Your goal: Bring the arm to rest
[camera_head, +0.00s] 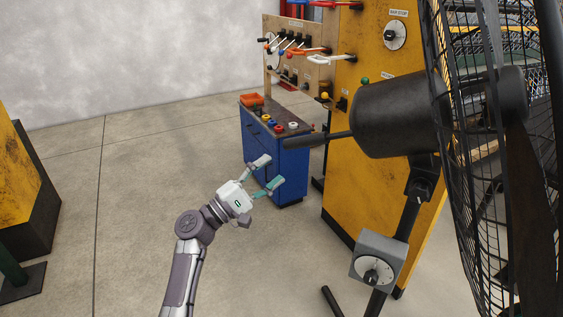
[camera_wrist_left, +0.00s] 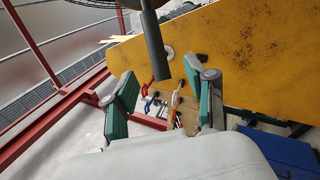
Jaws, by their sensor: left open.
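My left arm comes up from the bottom of the head view, with its gripper (camera_head: 268,174) open and empty in the air over the floor. Its two teal-padded fingers are spread and point toward the blue cabinet. In the left wrist view the same gripper (camera_wrist_left: 165,100) shows its fingers apart, with nothing between them. My right arm is not in either view.
A large black fan (camera_head: 400,115) on a stand with a grey control box (camera_head: 378,260) stands close on the right. Behind it is a yellow machine panel (camera_head: 345,190). A blue cabinet (camera_head: 290,170) with small items stands beside a tool board (camera_head: 298,55).

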